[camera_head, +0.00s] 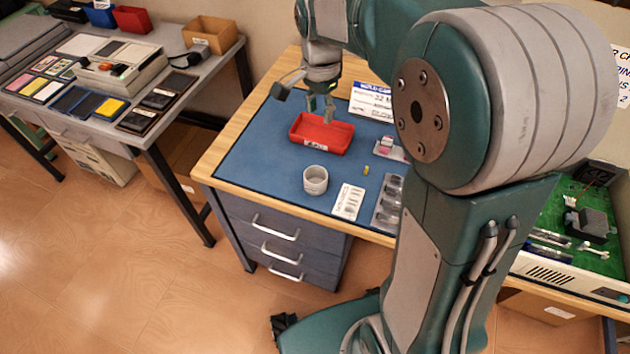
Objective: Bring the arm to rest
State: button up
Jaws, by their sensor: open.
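My gripper (321,108) hangs open and pointing down over the blue-topped workbench (256,160). It is just above, or at the far rim of, a red tray (320,143) with a small white label on its front; I cannot tell whether it touches the tray. Nothing shows between its fingers. My arm reaches up from the lower right, and its large grey and green shoulder covers the right part of the bench.
A ribbed white cup (315,180), a white card (348,201), a grey compartment tray (389,195) and a small yellow piece (366,170) lie nearer. A grey table (165,110) stands left. An open case (575,230) is at right.

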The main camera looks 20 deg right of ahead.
dwell(0.5)
jog(key=s+r+n+t, duration=0.2)
jog(key=s+n, duration=0.4)
jog(key=s, duration=0.4)
jog(key=s+r+n+t, duration=0.3)
jog(key=s+n, duration=0.3)
jog(key=s, duration=0.5)
jog(key=shift+d+t, duration=0.2)
jog(key=shift+t, duration=0.1)
